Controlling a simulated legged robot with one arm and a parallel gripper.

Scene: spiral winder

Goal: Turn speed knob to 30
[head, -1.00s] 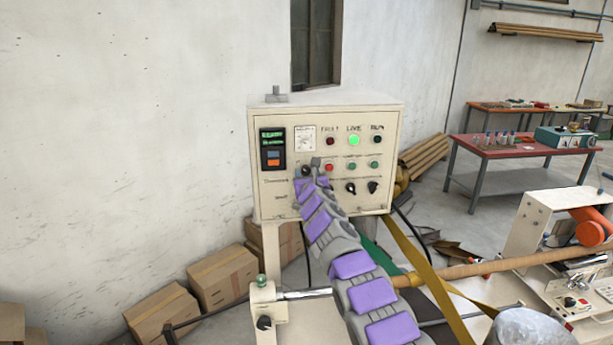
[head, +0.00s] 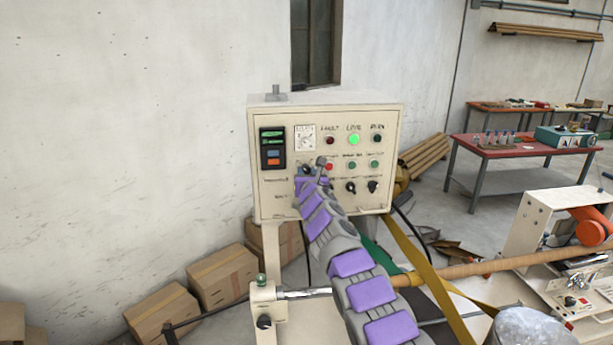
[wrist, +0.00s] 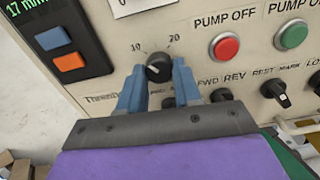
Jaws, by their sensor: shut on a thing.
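The speed knob (wrist: 159,67) is a round black knob on the cream control panel (wrist: 198,80). The numbers 10 and 20 are printed to its upper left and upper right; no 30 shows, and the fingers hide part of the dial around it. A light mark on the knob's face is small and its direction is hard to read. My gripper (wrist: 158,72) has a blue finger on each side of the knob and is shut on it. In the head view my gripper is mostly hidden by my arm in front of the panel (head: 268,205).
A green-lit display (wrist: 28,12) reads about 17. Orange and blue buttons (wrist: 62,50) sit left of the knob. The red pump-off button (wrist: 224,46) and black selector knob (wrist: 275,92) are to the right. Cardboard boxes (head: 222,277) lie below the panel.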

